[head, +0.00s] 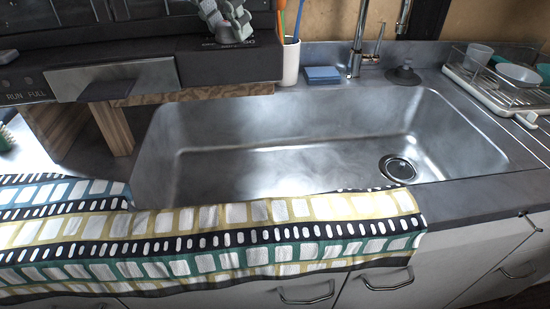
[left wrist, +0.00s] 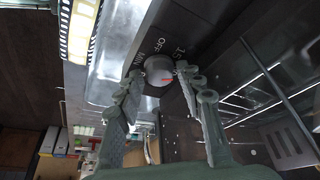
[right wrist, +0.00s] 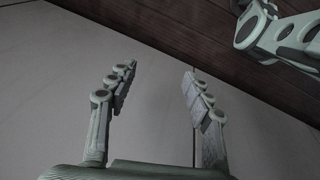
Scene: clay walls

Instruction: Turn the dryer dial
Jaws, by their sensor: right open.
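The dryer (head: 228,64) is a dark box with a front panel at the upper left of the head view, at the sink's back left. My left gripper (head: 230,24) is over its top at the labelled end, and I cannot make out the dial there. In the left wrist view the dial (left wrist: 157,70) is a small grey round knob with a red mark, beside the white lettering. The left gripper's fingers stand apart, with tips close to either side of the dial; contact is not clear. My right gripper (right wrist: 152,85) is open and empty in the right wrist view, before a pale surface.
A steel sink (head: 290,150) fills the middle, with a patterned cloth (head: 200,235) over its front edge. A cup of utensils (head: 288,62), a blue sponge (head: 323,75) and the faucet (head: 357,45) stand behind it. A dish rack (head: 495,90) is at the right.

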